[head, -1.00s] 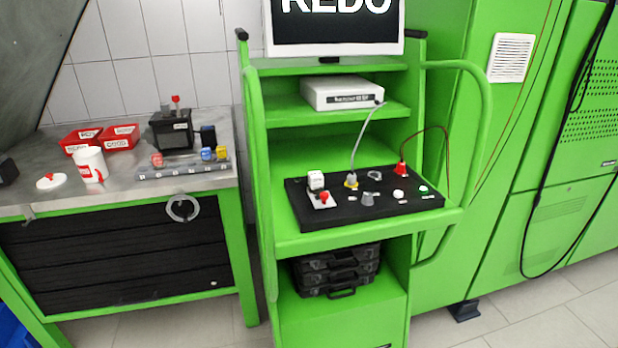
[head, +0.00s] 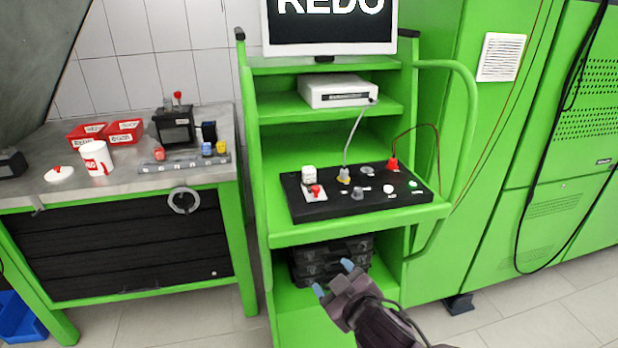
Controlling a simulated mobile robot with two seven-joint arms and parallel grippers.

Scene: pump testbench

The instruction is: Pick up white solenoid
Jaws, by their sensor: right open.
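A white block (head: 309,174) that looks like the white solenoid stands at the back left of the black test board (head: 350,205) on the green cart. A small plate with a red knob (head: 316,190) sits just in front of it. My right gripper (head: 333,277) is open and empty, its blue-tipped fingers pointing up and left. It is in front of the cart, lower in the picture than the board and apart from the white block. It covers part of the black cases on the lower shelf. My left gripper is not in view.
A monitor (head: 330,25) and a white box (head: 338,91) are above. The workbench (head: 120,180) on the left holds red bins (head: 124,131) and a white cup (head: 96,158).

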